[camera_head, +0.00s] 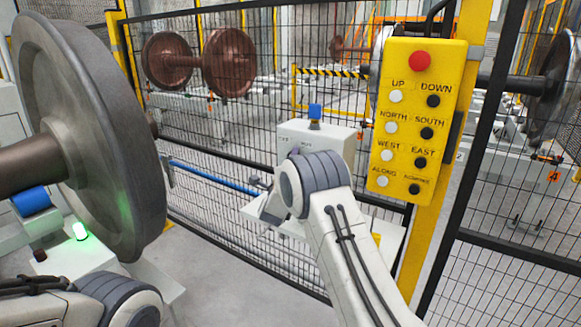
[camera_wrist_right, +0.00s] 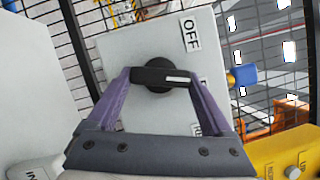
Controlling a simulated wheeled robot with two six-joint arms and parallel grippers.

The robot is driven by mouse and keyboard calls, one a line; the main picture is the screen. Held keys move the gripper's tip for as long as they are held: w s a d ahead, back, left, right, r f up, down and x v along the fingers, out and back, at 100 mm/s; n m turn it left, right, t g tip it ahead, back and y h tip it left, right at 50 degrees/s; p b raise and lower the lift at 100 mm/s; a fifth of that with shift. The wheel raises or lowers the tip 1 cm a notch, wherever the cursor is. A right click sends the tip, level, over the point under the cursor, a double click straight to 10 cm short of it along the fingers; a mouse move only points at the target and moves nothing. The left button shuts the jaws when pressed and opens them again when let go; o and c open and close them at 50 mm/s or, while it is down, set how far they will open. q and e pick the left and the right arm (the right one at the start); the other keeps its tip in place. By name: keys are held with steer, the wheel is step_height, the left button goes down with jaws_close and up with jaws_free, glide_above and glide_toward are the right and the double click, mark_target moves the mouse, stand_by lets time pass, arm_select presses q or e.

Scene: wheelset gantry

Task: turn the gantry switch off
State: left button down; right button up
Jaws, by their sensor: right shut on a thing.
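The gantry switch is a black rotary knob (camera_wrist_right: 160,76) on a pale grey box (camera_wrist_right: 125,45) in the right wrist view. Its bar lies nearly level there, with the white mark pointing right. The OFF label (camera_wrist_right: 190,34) is above and right of the knob; another label lower down is partly covered by a finger. My right gripper (camera_wrist_right: 162,79) has its purple fingers at the two ends of the bar and is shut on it. In the head view the box (camera_head: 318,135) stands behind my right arm, which hides the knob. My left gripper is out of view.
A yellow push-button pendant (camera_head: 418,125) with a red button hangs on a yellow post right of my right arm. A black mesh fence (camera_head: 215,150) runs behind. A large steel wheel (camera_head: 95,125) fills the left, above a lit green lamp (camera_head: 80,231).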

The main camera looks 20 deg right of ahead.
steer(key=n, duration=0.2)
steer(key=shift+r+n+g+y, duration=0.25)
steer(key=shift+n+g+y, duration=0.15)
steer(key=shift+r+n+y+p, duration=0.15)
steer(key=shift+n+y+p, duration=0.15)
steer(key=shift+n+p, duration=0.5)
steer(key=n+g+p, duration=0.1)
steer(key=n+p, duration=0.1)
steer(key=p, duration=0.1)
steer(key=n+g+p, duration=0.1)
steer(key=p, duration=0.1)
steer(key=n+g+p, duration=0.1)
steer(key=n+p, duration=0.1)
steer(key=p, duration=0.1)
steer(key=shift+a+r+n+p, duration=0.15)
steer(key=shift+r+n+p, duration=0.1)
steer(key=shift+n+p, duration=0.05)
steer(key=shift+w+f+n+g+p, duration=0.15)
steer(key=shift+n+g+p, duration=0.45)
steer(key=shift+p, duration=0.7)
steer(key=shift+f, duration=0.1)
steer(key=o, duration=1.1)
steer(key=shift+o, duration=0.2)
